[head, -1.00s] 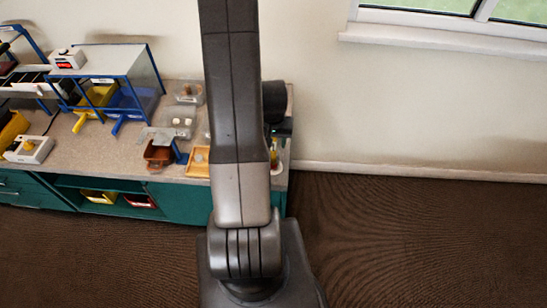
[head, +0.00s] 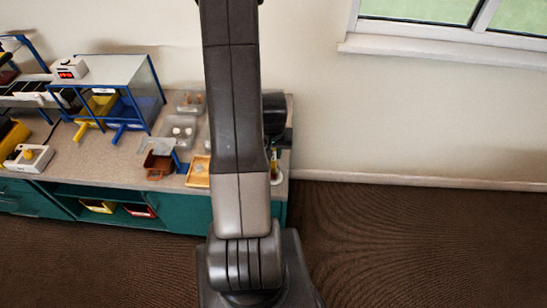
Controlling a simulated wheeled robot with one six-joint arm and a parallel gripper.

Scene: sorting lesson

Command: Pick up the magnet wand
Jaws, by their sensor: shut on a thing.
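I cannot make out the magnet wand for certain. A small upright yellow and dark thing (head: 274,160) shows at the right end of the bench, just right of my arm, above a pale round base; it is too small to name. My arm rises through the middle of the head view and covers part of the bench. A dark wrist part of mine sticks out at its right, over the bench end. My gripper's fingers are hidden behind the arm, so what they hold does not show.
The bench (head: 100,163) with teal cabinets runs along the wall. It carries a blue-framed rack (head: 139,75) with yellow and blue bins, clear trays (head: 178,143), a brown bin (head: 158,165) and a wooden tray (head: 196,180). The floor (head: 420,245) at right is clear.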

